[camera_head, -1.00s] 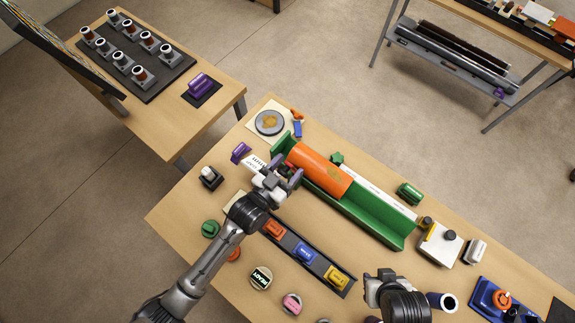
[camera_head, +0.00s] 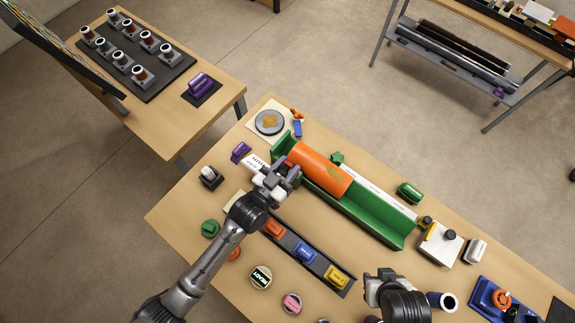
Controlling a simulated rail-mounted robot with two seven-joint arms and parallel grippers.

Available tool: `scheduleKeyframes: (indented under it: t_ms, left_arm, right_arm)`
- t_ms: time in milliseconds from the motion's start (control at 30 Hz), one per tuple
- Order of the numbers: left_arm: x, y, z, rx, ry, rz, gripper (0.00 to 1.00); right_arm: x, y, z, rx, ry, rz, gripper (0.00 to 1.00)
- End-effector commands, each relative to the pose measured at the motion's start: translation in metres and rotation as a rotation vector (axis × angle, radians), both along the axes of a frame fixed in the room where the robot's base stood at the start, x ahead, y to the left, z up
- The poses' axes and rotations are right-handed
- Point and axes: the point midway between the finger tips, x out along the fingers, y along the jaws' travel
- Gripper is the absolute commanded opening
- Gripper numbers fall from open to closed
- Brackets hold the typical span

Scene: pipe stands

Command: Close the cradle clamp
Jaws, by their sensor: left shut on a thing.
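The green cradle (camera_head: 376,223) is a long trough lying diagonally on the main table. An orange pipe (camera_head: 320,168) lies in its upper-left half. My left gripper (camera_head: 284,172) is at the near side of the cradle's left end, close to the pipe. It is shut on a small part there, which looks like the cradle clamp; the fingers hide most of it, so I cannot tell how far it is closed. My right gripper (camera_head: 378,288) is at the bottom of the view, seen from above and apart from the cradle; its fingertips are hidden.
A dark tray (camera_head: 315,264) with orange, blue and yellow blocks lies in front of the cradle. A grey disc (camera_head: 269,122) lies behind its left end. A white box (camera_head: 438,244) stands off its right end. A side table (camera_head: 215,72) holds several upright cylinders.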

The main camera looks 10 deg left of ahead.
Motion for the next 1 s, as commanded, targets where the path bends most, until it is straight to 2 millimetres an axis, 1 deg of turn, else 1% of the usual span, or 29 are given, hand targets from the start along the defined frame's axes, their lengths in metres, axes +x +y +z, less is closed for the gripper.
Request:
scheduleKeyframes:
  t_ms: [133,267,500,600,733,1000]
  left_arm:
    - [0.0,0.0,0.001,0.002,0.004,0.0,0.0]
    - [0.003,-0.002,0.006,0.016,0.029,0.0,0.0]
    - [0.017,-0.009,0.015,0.081,0.147,0.0,0.0]
    - [0.024,-0.013,0.014,0.115,0.211,0.0,0.0]
    - [0.033,-0.018,0.009,0.122,0.221,0.0,0.0]
    - [0.05,-0.027,0.004,0.121,0.219,0.0,0.0]
  right_arm:
    - [0.0,0.001,0.002,0.003,0.0,-0.002,0.43]
    - [0.0,0.001,0.014,0.003,0.001,-0.002,0.43]
    - [0.0,0.001,0.056,0.002,0.001,-0.001,0.43]
    - [0.0,0.0,0.068,0.001,0.0,-0.001,0.43]
    - [0.0,-0.001,0.072,-0.004,-0.001,0.003,0.43]
    - [-0.001,-0.002,0.068,-0.007,0.001,0.005,0.43]
